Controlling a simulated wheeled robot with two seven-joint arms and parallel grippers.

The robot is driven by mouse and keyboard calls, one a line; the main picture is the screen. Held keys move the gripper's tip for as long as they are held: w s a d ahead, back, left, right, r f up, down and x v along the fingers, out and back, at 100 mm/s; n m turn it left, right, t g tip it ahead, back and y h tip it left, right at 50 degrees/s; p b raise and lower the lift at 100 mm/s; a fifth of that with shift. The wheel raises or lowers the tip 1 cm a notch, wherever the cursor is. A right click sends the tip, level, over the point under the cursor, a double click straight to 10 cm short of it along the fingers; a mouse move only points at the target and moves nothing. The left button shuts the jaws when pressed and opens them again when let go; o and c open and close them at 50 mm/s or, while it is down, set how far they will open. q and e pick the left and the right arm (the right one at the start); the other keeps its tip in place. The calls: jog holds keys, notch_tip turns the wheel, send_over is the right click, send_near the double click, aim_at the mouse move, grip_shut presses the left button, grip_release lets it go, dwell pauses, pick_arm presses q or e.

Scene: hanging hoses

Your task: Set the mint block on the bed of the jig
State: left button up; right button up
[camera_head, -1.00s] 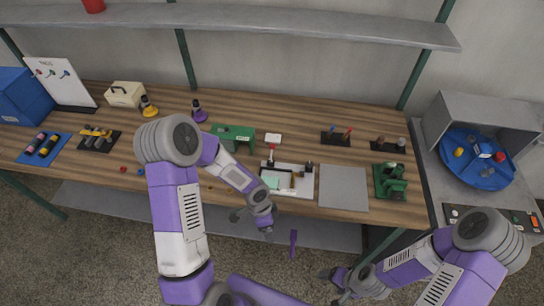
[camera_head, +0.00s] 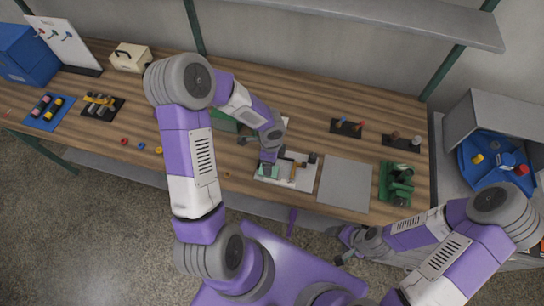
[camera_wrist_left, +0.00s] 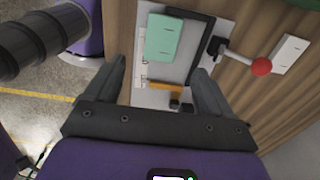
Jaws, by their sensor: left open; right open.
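The mint block (camera_wrist_left: 163,38) lies flat on the white jig (camera_head: 301,181), beside the jig's dark angled fence (camera_wrist_left: 203,45); whether it touches the fence I cannot tell. In the head view the mint block (camera_head: 267,173) is partly hidden by my left gripper. My left gripper (camera_head: 268,159) is open and empty above the jig's left end. In the left wrist view the block shows beyond and between its fingers (camera_wrist_left: 160,72), apart from them. A red-knobbed lever (camera_wrist_left: 261,66) stands at the jig's side. My right gripper (camera_head: 342,246) is open and empty off the table's front edge.
A grey mat (camera_head: 345,184) lies right of the jig, with a green machine (camera_head: 397,184) beyond it. A green block (camera_head: 224,121) stands behind my left arm. Dark peg holders (camera_head: 347,128) are at the back right. Small coloured rings (camera_head: 141,146) lie left of my arm.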

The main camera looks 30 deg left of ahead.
aim_at(275, 169)
pick_arm(q)
notch_tip(275, 169, down, 8)
jog(key=shift+r+b, duration=0.25)
jog(key=shift+b, duration=0.7)
pick_arm(e)
notch_tip(275, 169, down, 2)
jog(key=shift+w, duration=0.1)
pick_arm(q)
jog(key=c, duration=1.1)
jog(key=shift+w+a+r+p, duration=0.1)
jog(key=shift+w+a+p, duration=0.15)
jog(key=shift+w, duration=0.55)
jog(key=shift+w+a+p, duration=0.1)
jog(key=shift+w+p, duration=0.15)
jog(key=shift+w, duration=0.7)
pick_arm(e)
jog(key=shift+w+d+r, duration=0.15)
jog(key=shift+w+r, duration=0.4)
jog(key=shift+w, duration=0.05)
